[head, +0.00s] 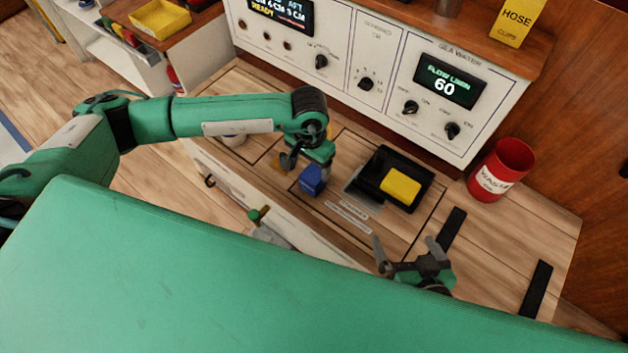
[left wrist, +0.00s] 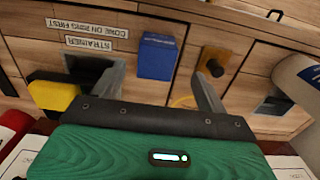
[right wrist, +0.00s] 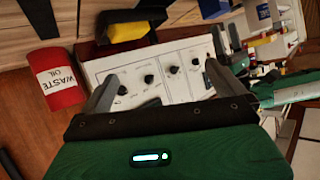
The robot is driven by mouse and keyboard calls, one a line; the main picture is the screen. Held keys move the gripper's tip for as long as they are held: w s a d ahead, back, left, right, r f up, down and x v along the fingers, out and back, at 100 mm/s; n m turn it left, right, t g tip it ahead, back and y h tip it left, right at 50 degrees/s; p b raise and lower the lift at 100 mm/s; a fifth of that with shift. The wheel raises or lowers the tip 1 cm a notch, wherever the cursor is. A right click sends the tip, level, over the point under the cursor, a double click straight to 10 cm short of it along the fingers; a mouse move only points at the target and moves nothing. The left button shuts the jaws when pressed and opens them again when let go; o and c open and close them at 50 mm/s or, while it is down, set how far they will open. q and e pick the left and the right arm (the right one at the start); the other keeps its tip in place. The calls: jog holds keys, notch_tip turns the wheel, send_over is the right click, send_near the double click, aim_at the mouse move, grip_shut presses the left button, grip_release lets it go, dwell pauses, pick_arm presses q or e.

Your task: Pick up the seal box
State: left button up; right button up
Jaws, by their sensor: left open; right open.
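A small blue box (head: 313,179) stands on the wooden bench; I read no label on it, so I cannot confirm that it is the seal box. It also shows in the left wrist view (left wrist: 157,56), between the lines of the two fingers. My left gripper (head: 306,166) is open at the blue box, one finger to its left; contact is not clear. Its open fingers show in the left wrist view (left wrist: 160,75). My right gripper (head: 408,250) is open and empty over the front of the bench, right of the blue box.
A yellow block (head: 400,186) lies in a black tray (head: 421,167) right of the blue box. A red waste oil can (head: 500,170) stands further right. The control panel (head: 375,75) closes the back. A yellow hose clips box (head: 518,22) sits on the shelf.

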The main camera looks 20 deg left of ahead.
aim_at(313, 174)
pick_arm(q)
notch_tip(313, 174, down, 3)
jog(key=shift+r, duration=0.1)
jog(key=f, duration=0.3)
jog(key=f+b, duration=0.1)
jog(key=shift+w+d+f, duration=0.2)
jog(key=shift+w+d, duration=0.05)
jog(key=shift+d, duration=0.1)
jog(key=shift+f, duration=0.4)
pick_arm(e)
jog(key=shift+a+r+t+y, duration=0.25)
jog(key=shift+a+t+y, duration=0.25)
jog(key=shift+a+t, duration=0.45)
pick_arm(q)
jog(key=c, duration=1.1)
jog(key=shift+o, duration=0.2)
jog(key=shift+r, duration=0.15)
